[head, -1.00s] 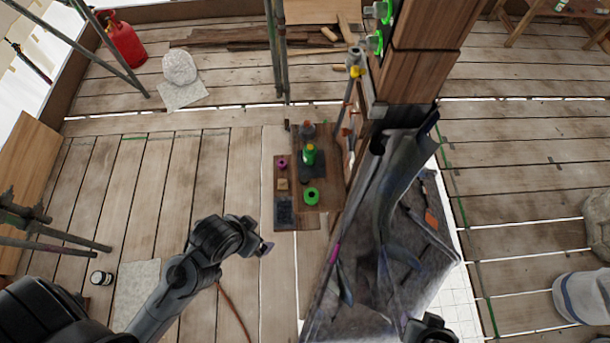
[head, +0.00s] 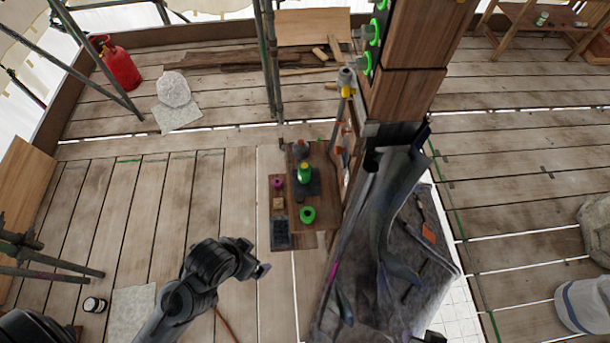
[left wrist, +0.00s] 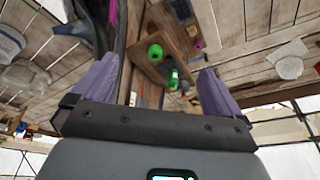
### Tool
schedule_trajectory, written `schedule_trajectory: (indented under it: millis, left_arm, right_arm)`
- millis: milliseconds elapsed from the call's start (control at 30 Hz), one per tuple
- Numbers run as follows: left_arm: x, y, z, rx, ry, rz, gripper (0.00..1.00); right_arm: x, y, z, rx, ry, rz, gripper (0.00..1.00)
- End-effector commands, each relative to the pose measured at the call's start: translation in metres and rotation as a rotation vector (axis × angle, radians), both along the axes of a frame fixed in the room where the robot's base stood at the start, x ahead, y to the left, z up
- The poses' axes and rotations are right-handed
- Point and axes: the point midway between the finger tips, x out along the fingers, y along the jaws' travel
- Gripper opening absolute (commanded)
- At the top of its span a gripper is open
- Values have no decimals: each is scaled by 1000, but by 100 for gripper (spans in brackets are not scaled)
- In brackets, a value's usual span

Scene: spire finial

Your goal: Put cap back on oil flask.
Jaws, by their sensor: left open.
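A green flask (head: 304,175) with a yellowish top stands on the brown wooden board (head: 321,205). In the left wrist view the flask (left wrist: 173,78) shows between the fingers, farther off. A green ring-like piece (head: 308,215) lies nearer me on the board; it also shows in the left wrist view (left wrist: 154,53). A small magenta piece (head: 278,183) sits to the left. I cannot tell which piece is the flask's cap. My left gripper (head: 263,271) is open and empty, apart from the board, at its near left. My right gripper is out of view.
A wooden post (head: 405,90) and a grey cloth-covered slab (head: 415,240) stand right of the board. Scaffold poles (head: 268,75) rise behind it. A dark block (head: 279,233) lies on the board's near left. Plank floor on the left is mostly clear.

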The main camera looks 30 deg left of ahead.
Motion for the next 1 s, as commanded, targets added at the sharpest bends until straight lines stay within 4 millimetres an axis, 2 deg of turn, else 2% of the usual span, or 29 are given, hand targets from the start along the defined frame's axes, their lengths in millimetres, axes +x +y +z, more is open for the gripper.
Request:
schedule_trajectory:
  millis: [333,533,867,1000]
  left_arm:
    - [0,0,0,0,0,0,100]
    - [0,0,0,0,0,0,70]
    - [0,0,0,-2,-1,10,70]
    - [11,-3,4,-23,-60,31,70]
  right_arm:
    - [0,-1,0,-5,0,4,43]
    - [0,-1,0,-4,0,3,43]
    - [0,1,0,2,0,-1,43]
    - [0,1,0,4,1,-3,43]
